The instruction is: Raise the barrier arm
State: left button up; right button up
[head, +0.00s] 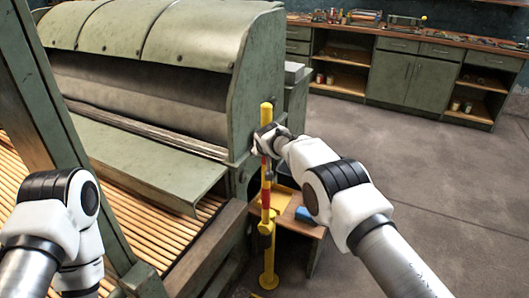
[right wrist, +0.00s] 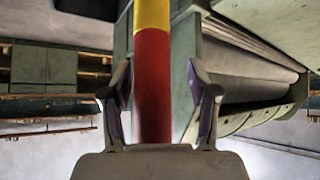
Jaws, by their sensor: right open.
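The barrier arm (head: 266,116) is a yellow and red pole standing upright, or nearly so, above its yellow post (head: 268,258) beside the green machine. My right gripper (head: 267,140) is at the upper part of the pole and covers some of it. In the right wrist view, the barrier arm (right wrist: 152,85) runs between the two open fingers of my right gripper (right wrist: 156,90), with a visible gap on each side. The pole is yellow above and red below there. My left arm shows at the lower left of the head view, but its gripper is out of sight.
The large green machine (head: 190,35) stands close left of the barrier, with a wooden roller bed (head: 150,232) in front. A low wooden stand with a blue item (head: 304,214) is just right of the post. A workbench (head: 400,42) lines the back. The floor at right is clear.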

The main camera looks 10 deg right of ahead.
jog(key=shift+r, duration=0.1)
jog(key=v, duration=1.1)
jog(key=shift+s+r, duration=0.25)
jog(key=shift+r, duration=0.05)
jog(key=shift+f, duration=0.1)
